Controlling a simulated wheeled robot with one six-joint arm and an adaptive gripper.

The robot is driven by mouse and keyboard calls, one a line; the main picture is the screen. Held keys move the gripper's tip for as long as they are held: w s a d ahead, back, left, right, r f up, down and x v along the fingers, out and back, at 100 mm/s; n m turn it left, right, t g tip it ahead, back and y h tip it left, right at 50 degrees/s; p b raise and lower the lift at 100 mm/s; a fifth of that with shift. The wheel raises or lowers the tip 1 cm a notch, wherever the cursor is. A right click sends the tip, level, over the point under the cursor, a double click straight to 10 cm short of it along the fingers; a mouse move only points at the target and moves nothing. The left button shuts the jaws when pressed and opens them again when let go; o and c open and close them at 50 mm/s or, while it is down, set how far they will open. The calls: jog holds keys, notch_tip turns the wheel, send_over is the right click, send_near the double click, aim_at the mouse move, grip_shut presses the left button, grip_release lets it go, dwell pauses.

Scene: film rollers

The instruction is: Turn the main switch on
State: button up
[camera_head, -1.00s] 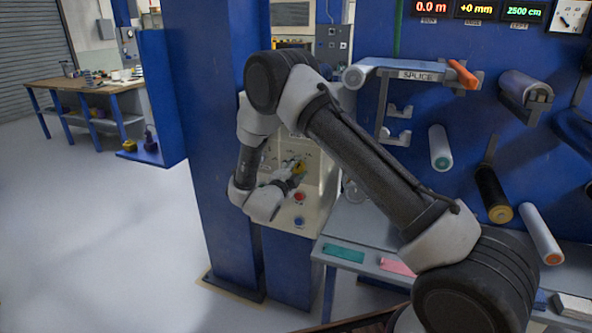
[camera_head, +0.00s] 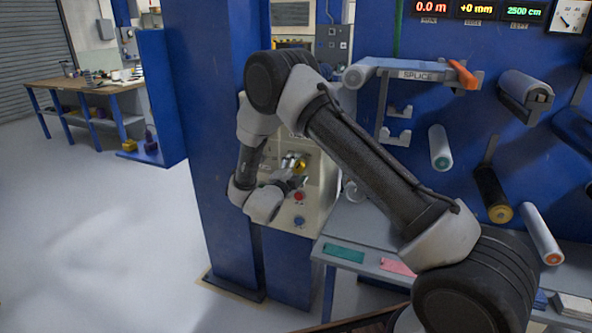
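A cream control panel (camera_head: 318,205) stands beside the blue column. It carries a yellow rotary switch (camera_head: 300,167), which looks like the main switch, above a red button (camera_head: 299,196) and a blue button (camera_head: 299,221). My gripper (camera_head: 291,174) is at the panel front, right by the yellow switch. It partly covers the switch and the panel face to its left. The fingers are small and dark here, so I cannot tell whether they touch or grasp the switch. The switch's exact setting is unclear.
A blue column (camera_head: 212,150) rises left of the panel. A grey table (camera_head: 365,235) with a green pad (camera_head: 344,254) and a pink pad (camera_head: 397,266) lies to the right, below film rollers and a splice bar (camera_head: 420,76). Open floor (camera_head: 100,240) spreads at left.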

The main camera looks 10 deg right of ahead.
jog(key=v, duration=1.2)
